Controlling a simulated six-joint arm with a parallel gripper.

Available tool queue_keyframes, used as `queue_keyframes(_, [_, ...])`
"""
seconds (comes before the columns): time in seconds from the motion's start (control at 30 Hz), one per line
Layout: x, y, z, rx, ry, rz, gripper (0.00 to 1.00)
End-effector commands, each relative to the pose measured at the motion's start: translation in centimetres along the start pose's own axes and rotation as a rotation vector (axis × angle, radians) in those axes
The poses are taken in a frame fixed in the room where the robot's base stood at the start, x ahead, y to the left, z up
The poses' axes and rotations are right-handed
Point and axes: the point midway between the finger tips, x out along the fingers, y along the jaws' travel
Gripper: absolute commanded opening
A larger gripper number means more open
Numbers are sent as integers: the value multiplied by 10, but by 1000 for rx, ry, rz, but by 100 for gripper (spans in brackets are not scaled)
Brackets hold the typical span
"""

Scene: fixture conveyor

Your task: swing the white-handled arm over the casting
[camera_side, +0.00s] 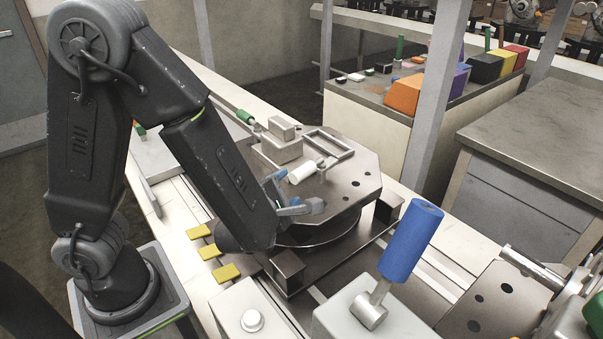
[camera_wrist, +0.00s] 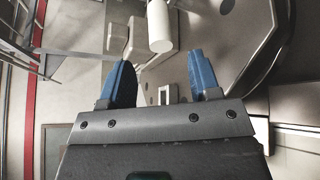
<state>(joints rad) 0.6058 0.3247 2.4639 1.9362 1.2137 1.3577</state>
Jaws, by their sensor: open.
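The white handle (camera_side: 302,173) of the swing arm lies near the middle of the metal fixture plate (camera_side: 345,207) in the side view. It also shows in the wrist view (camera_wrist: 159,28), ahead of my fingers and roughly between their lines. A grey block, which looks like the casting (camera_side: 279,148), sits on the plate behind the handle. My gripper (camera_side: 284,193) is at the near-left edge of the plate, close to the handle. In the wrist view its two blue fingers (camera_wrist: 160,82) are spread apart with nothing between them. Whether a fingertip touches the handle is hard to tell.
A blue-handled lever (camera_side: 411,240) stands upright at the front right. A green handle (camera_side: 245,117) lies behind the casting. A rectangular metal frame (camera_side: 328,144) is on the plate. Yellow tabs (camera_side: 210,252) line the conveyor's left side. Coloured blocks (camera_side: 404,95) stand on a back bench.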

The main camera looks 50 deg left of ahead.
Motion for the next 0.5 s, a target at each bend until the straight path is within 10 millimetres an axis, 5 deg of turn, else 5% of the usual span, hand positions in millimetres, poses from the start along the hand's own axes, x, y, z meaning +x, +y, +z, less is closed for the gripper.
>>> queue_keyframes(0.3, [64, 1, -2, -4, 6, 2, 57])
queue_keyframes(0.5, [86, 0, -1, -4, 4, 1, 57])
